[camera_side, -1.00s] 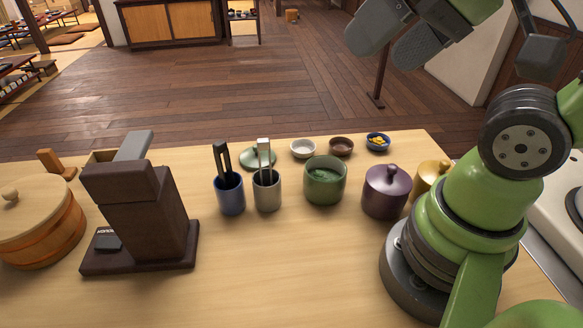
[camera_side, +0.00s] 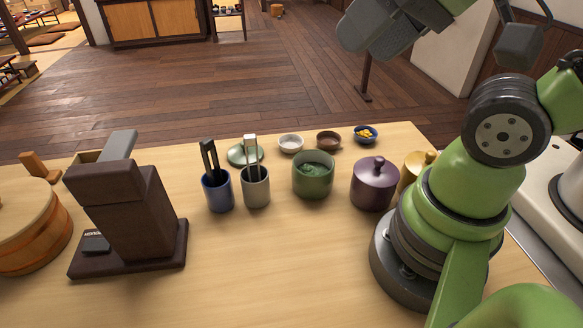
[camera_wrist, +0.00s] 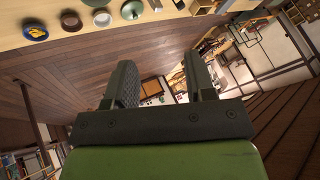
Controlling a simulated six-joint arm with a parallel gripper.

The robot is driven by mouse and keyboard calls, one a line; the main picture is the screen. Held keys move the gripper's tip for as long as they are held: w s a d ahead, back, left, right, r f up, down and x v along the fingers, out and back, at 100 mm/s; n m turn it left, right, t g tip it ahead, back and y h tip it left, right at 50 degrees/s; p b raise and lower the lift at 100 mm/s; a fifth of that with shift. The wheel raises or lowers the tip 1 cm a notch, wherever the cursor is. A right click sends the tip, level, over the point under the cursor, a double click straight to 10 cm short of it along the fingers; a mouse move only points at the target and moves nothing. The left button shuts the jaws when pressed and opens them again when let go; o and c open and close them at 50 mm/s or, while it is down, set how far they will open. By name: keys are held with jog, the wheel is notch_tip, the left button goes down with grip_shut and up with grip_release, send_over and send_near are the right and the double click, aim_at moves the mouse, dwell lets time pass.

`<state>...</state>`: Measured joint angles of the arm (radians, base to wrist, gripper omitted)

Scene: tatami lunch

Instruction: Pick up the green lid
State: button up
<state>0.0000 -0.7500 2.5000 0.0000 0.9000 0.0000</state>
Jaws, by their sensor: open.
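The green lid (camera_side: 237,155) lies on the wooden counter, behind the blue and grey utensil cups. The utensils partly cover it in the side view. It also shows at the top edge of the wrist view (camera_wrist: 131,10). The green pot (camera_side: 313,180) stands open in front and to its right, with green contents. My gripper (camera_side: 364,46) is high up at the top of the side view, well away from the lid. In the wrist view its fingers (camera_wrist: 160,78) are apart with nothing between them.
A blue cup (camera_side: 218,194) and a grey cup (camera_side: 256,192) hold upright utensils near the lid. Small bowls, white (camera_side: 291,147), brown (camera_side: 328,144) and blue (camera_side: 366,138), line the back edge. A purple lidded jar (camera_side: 374,188) stands right. The front middle counter is clear.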

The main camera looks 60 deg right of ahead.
jog(key=shift+w, duration=0.1)
jog(key=w+d+f+m+g+h, duration=0.1)
jog(key=w+d+f+m+h, duration=0.15)
jog(key=w, duration=0.55)
jog(key=w+d+f+m+g+h, duration=0.1)
jog(key=w+f+g, duration=0.15)
jog(key=w, duration=0.55)
jog(key=shift+m+g+h, duration=0.25)
jog(key=shift+m+h, duration=0.5)
jog(key=shift+h, duration=0.1)
jog(key=w+a+x, duration=0.1)
jog(key=x, duration=0.7)
jog(key=w+a+x, duration=0.1)
jog(key=w+x, duration=0.1)
jog(key=x, duration=0.7)
jog(key=w+a+x, duration=0.1)
jog(key=a+x, duration=0.1)
jog(key=x, duration=0.7)
jog(key=shift+w+f, duration=0.1)
jog(key=shift+w, duration=0.15)
grip_shut()
